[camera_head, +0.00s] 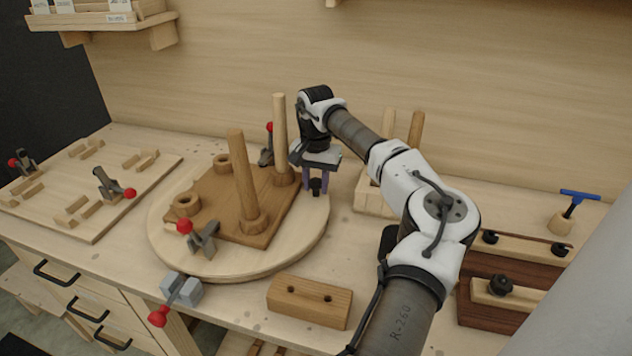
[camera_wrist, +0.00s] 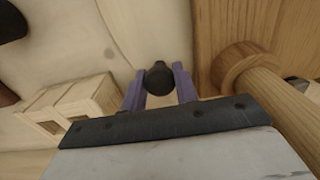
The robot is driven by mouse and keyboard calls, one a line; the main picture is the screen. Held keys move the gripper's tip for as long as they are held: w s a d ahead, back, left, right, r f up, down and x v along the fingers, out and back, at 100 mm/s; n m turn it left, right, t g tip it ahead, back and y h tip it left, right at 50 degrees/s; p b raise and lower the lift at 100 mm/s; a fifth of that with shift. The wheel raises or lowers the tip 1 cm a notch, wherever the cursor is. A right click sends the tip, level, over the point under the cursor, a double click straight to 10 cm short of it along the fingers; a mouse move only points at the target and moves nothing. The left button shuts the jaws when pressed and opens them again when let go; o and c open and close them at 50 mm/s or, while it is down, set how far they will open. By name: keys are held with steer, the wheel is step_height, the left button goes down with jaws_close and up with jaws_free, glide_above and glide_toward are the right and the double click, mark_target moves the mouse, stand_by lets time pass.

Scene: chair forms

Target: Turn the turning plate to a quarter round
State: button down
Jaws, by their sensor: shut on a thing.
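The turning plate (camera_head: 285,262) is a round pale wooden disc on the bench, left of centre in the head view. A brown chair seat (camera_head: 215,193) lies on it with two upright dowel legs (camera_head: 242,175) and two empty ring sockets (camera_head: 187,204). My gripper (camera_head: 316,187) is at the plate's right rim, pointing down, its purple fingers on either side of a black knob (camera_wrist: 159,78). The wrist view shows the knob between the fingertips, with the seat's edge (camera_wrist: 215,50) close on the right.
Toggle clamps with red handles (camera_head: 203,235) stand by the seat, and a grey clamp (camera_head: 181,291) is at the bench's front edge. A drilled wooden block (camera_head: 309,300) lies in front of the plate. A dowel holder (camera_head: 374,199) stands right of my gripper.

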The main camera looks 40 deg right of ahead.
steer(key=c, duration=1.1)
jaws_free()
steer(key=shift+r, duration=0.15)
step_height(320, 180, up, 14)
steer(key=shift+f+b, duration=0.2)
steer(key=shift+b, duration=1)
steer(key=shift+f, duration=0.1)
